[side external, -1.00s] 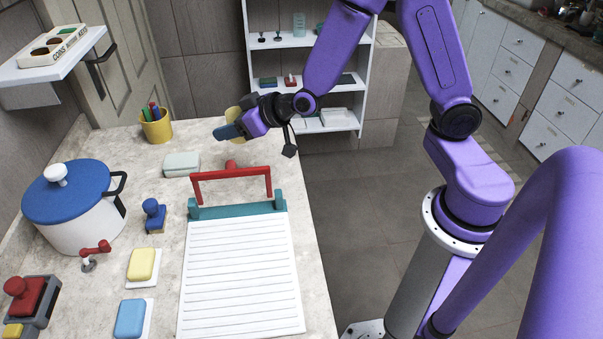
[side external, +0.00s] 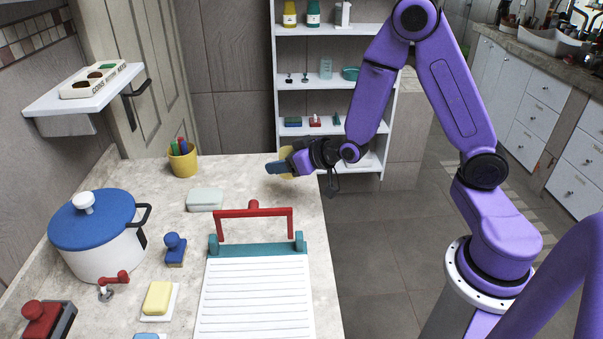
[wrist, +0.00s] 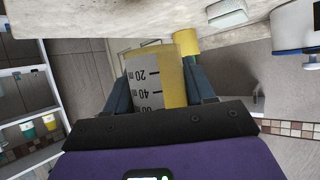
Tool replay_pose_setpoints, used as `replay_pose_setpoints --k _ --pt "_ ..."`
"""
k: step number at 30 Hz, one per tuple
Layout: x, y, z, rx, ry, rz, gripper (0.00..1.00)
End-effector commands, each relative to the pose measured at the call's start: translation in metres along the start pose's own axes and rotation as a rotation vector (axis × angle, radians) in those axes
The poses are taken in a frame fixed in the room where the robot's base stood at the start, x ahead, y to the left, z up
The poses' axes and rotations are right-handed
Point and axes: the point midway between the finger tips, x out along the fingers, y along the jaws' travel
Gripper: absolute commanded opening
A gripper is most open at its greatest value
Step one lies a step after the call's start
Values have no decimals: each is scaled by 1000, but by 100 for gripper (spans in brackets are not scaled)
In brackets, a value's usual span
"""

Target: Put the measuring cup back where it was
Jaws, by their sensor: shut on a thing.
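The measuring cup (wrist: 150,82) is yellowish with a pale panel of dark scale marks, which read upside down in the wrist view. My gripper (wrist: 157,90) is shut on it, with a blue finger on either side. In the side external view my gripper (side external: 278,168) is near the counter's far right corner. There, only a yellow part of the measuring cup (side external: 287,153) shows behind the fingers. I cannot tell whether the cup touches the counter.
On the counter (side external: 240,175) are a yellow pen cup (side external: 183,162), a pale block (side external: 205,199), a red-handled ridged board (side external: 255,290) and a blue-lidded pot (side external: 100,245). A white shelf unit (side external: 335,82) stands behind. A wall shelf (side external: 85,92) holds a labelled tray (side external: 101,80).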

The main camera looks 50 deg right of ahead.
Motion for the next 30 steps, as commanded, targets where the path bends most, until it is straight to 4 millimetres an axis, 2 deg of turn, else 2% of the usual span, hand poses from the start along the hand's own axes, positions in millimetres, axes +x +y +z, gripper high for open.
replay_pose_setpoints --k 6,14,20,30 --pt "21 -12 -18 -77 0 -128 25" --pt "31 -16 -25 -140 -7 -195 25" --pt "36 -15 -17 -144 -10 -199 25" --pt "52 -14 13 -143 -11 -198 25"
